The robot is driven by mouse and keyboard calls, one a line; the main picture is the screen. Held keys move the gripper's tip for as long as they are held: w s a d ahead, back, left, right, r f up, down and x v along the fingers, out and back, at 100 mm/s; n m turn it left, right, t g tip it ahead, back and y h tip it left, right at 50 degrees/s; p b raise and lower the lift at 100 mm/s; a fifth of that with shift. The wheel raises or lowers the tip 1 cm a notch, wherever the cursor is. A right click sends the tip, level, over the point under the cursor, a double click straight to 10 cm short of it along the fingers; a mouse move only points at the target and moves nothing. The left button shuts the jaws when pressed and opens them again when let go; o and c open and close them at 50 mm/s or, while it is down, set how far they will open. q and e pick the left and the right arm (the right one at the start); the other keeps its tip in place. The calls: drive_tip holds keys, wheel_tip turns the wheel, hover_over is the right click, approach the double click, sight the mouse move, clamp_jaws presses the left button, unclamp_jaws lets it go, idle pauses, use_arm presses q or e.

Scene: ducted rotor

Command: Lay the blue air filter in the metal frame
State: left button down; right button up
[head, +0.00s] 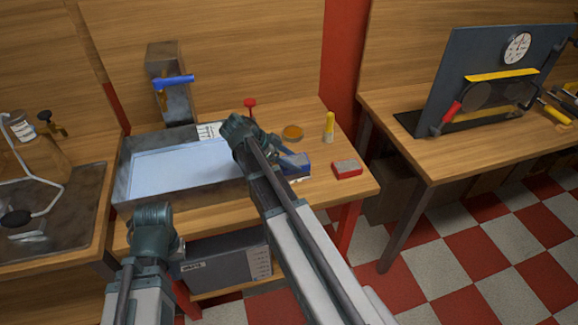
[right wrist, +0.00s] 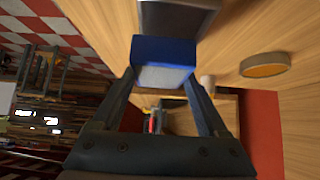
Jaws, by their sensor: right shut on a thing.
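The blue air filter (right wrist: 163,52) is a blue block with a pale face. My right gripper (right wrist: 165,78) is shut on it, one finger on each side. In the head view the filter (head: 296,165) shows beside my right gripper (head: 280,160), over the right part of the table, partly hidden by the arm. A wide grey metal frame (head: 122,178) with a pale blue inside lies on the table to the left. A grey metal part (right wrist: 178,18) shows just beyond the filter in the right wrist view. My left gripper (head: 157,235) is low in front of the frame; its fingers are hidden.
A red block with a grey top (head: 347,169), a yellow bottle (head: 329,128), an orange disc (head: 292,132) and a red knob (head: 250,104) stand near the right gripper. A metal post with a blue lever (head: 172,82) rises behind the frame. A grey box (head: 225,262) sits below.

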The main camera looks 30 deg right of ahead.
drive_tip(key=shift+w, duration=0.35)
drive_tip(key=f+b, duration=0.3)
drive_tip(key=shift+w+f+b, duration=0.2)
drive_tip(key=shift+f+b, duration=0.1)
drive_tip(key=shift+f, duration=0.2)
drive_tip(key=o, duration=1.3)
drive_tip(key=shift+r, duration=0.15)
